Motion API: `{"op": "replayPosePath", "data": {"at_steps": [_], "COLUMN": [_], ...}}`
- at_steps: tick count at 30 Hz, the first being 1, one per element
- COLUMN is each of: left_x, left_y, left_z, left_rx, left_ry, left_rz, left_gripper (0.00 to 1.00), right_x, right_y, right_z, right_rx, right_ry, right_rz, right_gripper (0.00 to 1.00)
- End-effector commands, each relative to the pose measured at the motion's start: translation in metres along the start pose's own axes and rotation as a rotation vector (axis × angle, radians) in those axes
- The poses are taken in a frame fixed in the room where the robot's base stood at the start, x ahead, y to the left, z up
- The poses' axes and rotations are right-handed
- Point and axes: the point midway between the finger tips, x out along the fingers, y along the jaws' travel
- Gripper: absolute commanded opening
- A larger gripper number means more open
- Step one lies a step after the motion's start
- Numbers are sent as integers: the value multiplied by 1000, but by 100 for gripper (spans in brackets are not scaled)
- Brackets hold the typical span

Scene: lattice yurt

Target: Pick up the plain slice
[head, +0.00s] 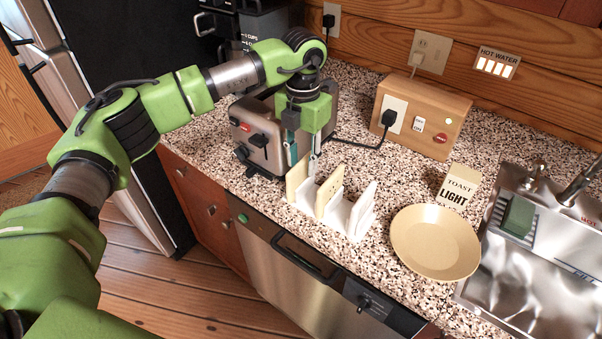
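Three bread slices stand upright in a white rack (338,214) on the counter. The left slice (297,184) and the middle slice (329,192) are pale tan; the right slice (363,209) is whiter. I cannot tell for sure which is the plain one. My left gripper (303,163) points down over the rack's left end. Its fingers are apart, with the left slice's top edge close between them. Contact is not clear. My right gripper is not in view.
A toaster (258,134) stands close behind the gripper, its cord running to a wooden socket box (423,115). An empty tan plate (435,243) lies right of the rack, before a "TOAST LIGHT" card (459,187). The sink (545,262) is at the right.

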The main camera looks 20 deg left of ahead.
Motion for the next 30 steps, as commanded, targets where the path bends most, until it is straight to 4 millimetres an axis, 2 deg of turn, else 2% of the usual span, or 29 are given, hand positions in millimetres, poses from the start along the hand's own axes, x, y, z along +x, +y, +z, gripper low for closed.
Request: {"op": "replayPosePath", "data": {"at_steps": [1, 2, 7, 15, 18, 19, 30], "left_x": [4, 9, 30, 35, 35, 35, 34], "left_y": [2, 4, 3, 3, 3, 3, 3], "left_z": [-3, -4, -3, -2, -2, -2, -2], "left_rx": [-1, -1, 0, 1, 0, 0, 0], "left_ry": [6, 5, 1, -1, -1, -1, -1], "left_rz": [0, 1, -1, -1, -1, -1, -1], "left_gripper": [30, 30, 30, 30, 4, 0, 0], "right_x": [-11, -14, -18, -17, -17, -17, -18], "right_y": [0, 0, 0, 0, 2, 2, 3], "right_z": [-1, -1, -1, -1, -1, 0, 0], "right_rx": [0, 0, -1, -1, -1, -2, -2], "right_ry": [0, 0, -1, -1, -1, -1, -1], "right_rz": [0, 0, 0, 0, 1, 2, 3], "right_gripper": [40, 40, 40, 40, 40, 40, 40]}}
